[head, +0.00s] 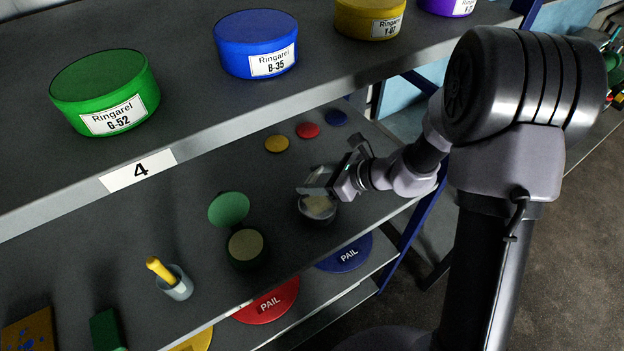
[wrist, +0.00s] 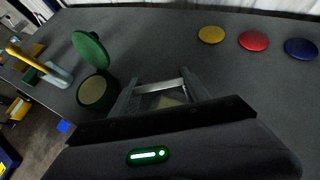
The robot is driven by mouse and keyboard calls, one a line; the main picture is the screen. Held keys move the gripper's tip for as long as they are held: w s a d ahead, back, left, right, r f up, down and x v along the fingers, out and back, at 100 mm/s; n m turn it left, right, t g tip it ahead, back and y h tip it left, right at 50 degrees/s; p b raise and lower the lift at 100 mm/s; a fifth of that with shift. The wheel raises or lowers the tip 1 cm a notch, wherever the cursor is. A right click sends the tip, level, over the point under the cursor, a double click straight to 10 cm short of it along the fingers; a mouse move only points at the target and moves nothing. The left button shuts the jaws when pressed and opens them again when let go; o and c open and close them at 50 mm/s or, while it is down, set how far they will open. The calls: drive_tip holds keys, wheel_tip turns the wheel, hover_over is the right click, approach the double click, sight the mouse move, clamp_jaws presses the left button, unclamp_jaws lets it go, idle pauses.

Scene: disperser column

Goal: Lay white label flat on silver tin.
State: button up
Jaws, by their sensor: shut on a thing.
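The silver tin (head: 319,208) stands on the lower shelf, with a beige round surface showing at its top. My gripper (head: 322,183) is directly above it and hides part of it. In the wrist view my gripper (wrist: 160,92) is shut on a pale, silver-grey flat piece (wrist: 160,86) that spans between the fingers. I cannot tell whether this piece is the tin's lid or a label. A beige patch of the tin (wrist: 165,101) shows below it. No white label can be clearly made out apart from those on the upper tins.
An open green tin (head: 246,246) with its lid raised (head: 229,208) stands to the left. A grey cup with a yellow-handled tool (head: 174,282) is farther left. Yellow (head: 276,143), red (head: 308,130) and blue (head: 336,118) discs lie behind. The upper shelf (head: 190,110) overhangs the back.

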sight(318, 203)
drive_tip(key=shift+s+d+f+y+b, duration=0.2)
drive_tip(key=shift+d+f+y+b, duration=0.1)
drive_tip(key=shift+d+f+b, duration=0.15)
drive_tip(key=b, duration=0.1)
drive_tip(key=f+b, duration=0.1)
drive_tip(key=b, duration=0.1)
drive_tip(key=shift+w+a+t+y, duration=0.2)
drive_tip(key=shift+a+t+y, duration=0.1)
drive_tip(key=shift+a+y, duration=0.1)
drive_tip(key=shift+s+d+f+y+b, duration=0.2)
drive_tip(key=shift+d+y+b, duration=0.1)
drive_tip(key=shift+b, duration=0.6)
drive_tip(key=f+y+b, duration=0.1)
drive_tip(key=b, duration=0.1)
drive_tip(key=shift+t+b, duration=0.4)
drive_tip(key=y+b, duration=0.1)
drive_tip(key=b, duration=0.2)
drive_tip(key=shift+d+f+t+b, duration=0.15)
drive_tip(key=shift+f+t+b, duration=0.15)
drive_tip(key=shift+f+b, duration=0.1)
wheel_tip(318, 203, down, 3)
drive_tip(key=b, duration=0.4)
drive_tip(key=shift+y+b, duration=0.3)
drive_tip(key=o, duration=1.4)
